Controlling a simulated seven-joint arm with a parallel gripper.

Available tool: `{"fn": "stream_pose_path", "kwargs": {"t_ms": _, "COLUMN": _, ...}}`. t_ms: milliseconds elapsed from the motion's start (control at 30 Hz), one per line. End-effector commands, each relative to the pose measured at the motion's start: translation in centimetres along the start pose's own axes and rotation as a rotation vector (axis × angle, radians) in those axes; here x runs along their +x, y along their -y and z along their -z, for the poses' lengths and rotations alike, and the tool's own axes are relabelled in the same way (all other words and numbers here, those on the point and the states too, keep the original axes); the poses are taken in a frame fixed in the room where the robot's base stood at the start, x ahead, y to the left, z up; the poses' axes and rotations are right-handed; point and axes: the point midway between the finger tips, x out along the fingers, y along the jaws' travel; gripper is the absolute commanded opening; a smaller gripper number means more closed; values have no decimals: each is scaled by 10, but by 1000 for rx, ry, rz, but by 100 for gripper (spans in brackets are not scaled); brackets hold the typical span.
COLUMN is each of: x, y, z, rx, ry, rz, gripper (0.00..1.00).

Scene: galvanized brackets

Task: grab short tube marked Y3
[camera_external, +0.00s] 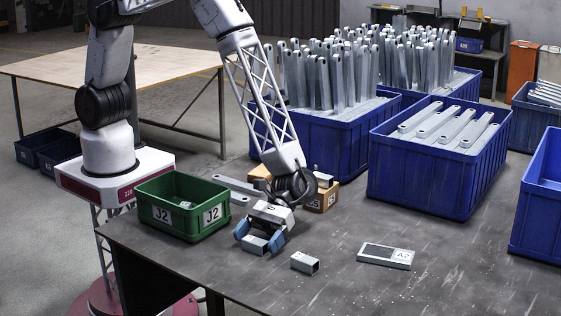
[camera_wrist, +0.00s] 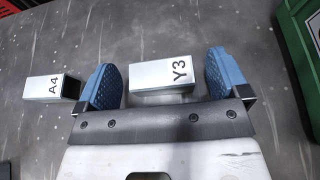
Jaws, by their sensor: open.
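The short tube marked Y3 (camera_wrist: 160,75) is a pale metal square tube lying on the dark table. In the wrist view it sits between the two blue fingers of my gripper (camera_wrist: 164,82), its label facing the camera. A narrow gap shows at each end, so the fingers look apart from it. In the external view my gripper (camera_external: 258,241) is low over the table, with the tube (camera_external: 254,244) between the blue pads, its label not readable there. My gripper is open.
A short tube marked A4 (camera_wrist: 52,87) lies just outside the left finger; a tube also lies right of my gripper (camera_external: 304,263). A green J2 bin (camera_external: 166,219) stands close on the left.

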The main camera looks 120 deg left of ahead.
Motion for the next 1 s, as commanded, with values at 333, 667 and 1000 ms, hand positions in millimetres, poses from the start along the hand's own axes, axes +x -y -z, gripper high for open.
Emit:
{"fn": "stream_pose_path", "kwargs": {"t_ms": 333, "x": 0, "y": 0, "z": 0, "rx": 0, "ry": 0, "rz": 0, "gripper": 94}}
{"fn": "stream_pose_path", "kwargs": {"t_ms": 667, "x": 0, "y": 0, "z": 0, "rx": 0, "ry": 0, "rz": 0, "gripper": 46}}
{"fn": "stream_pose_path", "kwargs": {"t_ms": 1000, "x": -1, "y": 0, "z": -1, "rx": 0, "ry": 0, "rz": 0, "gripper": 39}}
